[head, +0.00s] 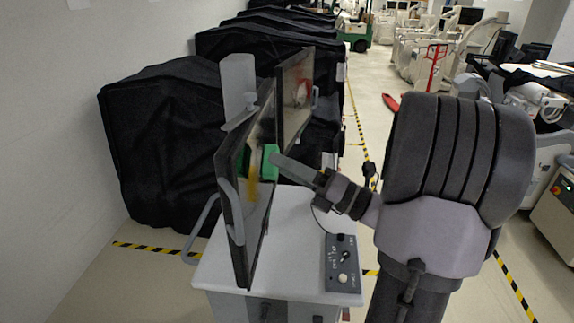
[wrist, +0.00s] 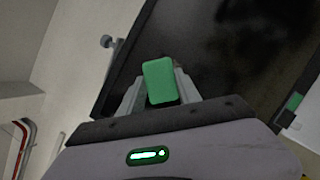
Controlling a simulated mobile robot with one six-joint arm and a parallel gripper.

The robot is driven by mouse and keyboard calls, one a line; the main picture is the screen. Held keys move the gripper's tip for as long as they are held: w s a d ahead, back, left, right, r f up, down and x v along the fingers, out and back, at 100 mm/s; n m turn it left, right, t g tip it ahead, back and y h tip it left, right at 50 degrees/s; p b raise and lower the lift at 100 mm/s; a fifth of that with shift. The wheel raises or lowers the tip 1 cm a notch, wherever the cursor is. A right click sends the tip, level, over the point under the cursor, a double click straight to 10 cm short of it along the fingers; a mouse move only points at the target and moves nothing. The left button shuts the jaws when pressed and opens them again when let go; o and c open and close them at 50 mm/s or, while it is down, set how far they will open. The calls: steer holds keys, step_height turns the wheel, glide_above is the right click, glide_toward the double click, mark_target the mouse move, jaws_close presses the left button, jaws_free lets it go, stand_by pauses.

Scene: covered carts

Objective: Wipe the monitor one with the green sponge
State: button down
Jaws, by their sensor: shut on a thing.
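Two monitors stand on a white cart (head: 290,210). The near monitor (head: 262,215) has a dark screen seen at a steep angle, with a yellow-orange smear. The far monitor (head: 290,110) has a red smear. No label shows which is monitor one. My gripper (head: 274,160) is shut on the green sponge (head: 269,163), close in front of the near screen. In the wrist view the sponge (wrist: 160,82) sits between the fingers, with a dark screen (wrist: 225,50) behind it. I cannot tell whether the sponge touches the screen.
A control panel (head: 342,262) with knobs lies on the cart top below my arm. Black covered carts (head: 155,140) stand behind and left, by a white wall. A red pallet jack (head: 432,68) and white machines stand further back right. Yellow-black tape marks the floor.

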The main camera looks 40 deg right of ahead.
steer(key=shift+w+a+p, duration=0.35)
steer(key=shift+w+a, duration=0.15)
steer(key=w+d+p, duration=0.1)
steer(key=w+d, duration=0.1)
steer(key=d, duration=0.1)
steer(key=shift+w+d+p, duration=0.15)
steer(key=shift+w+p, duration=0.15)
steer(key=shift+p, duration=0.1)
steer(key=shift+s+a, duration=0.2)
steer(key=shift+a, duration=0.2)
steer(key=shift+s+a, duration=1)
steer(key=shift+a, duration=0.25)
steer(key=shift+s+d+b, duration=0.4)
steer(key=shift+s+d, duration=0.5)
steer(key=shift+s, duration=0.2)
steer(key=shift+s+d+b, duration=0.4)
steer(key=shift+s+d, duration=0.5)
steer(key=shift+s, duration=0.2)
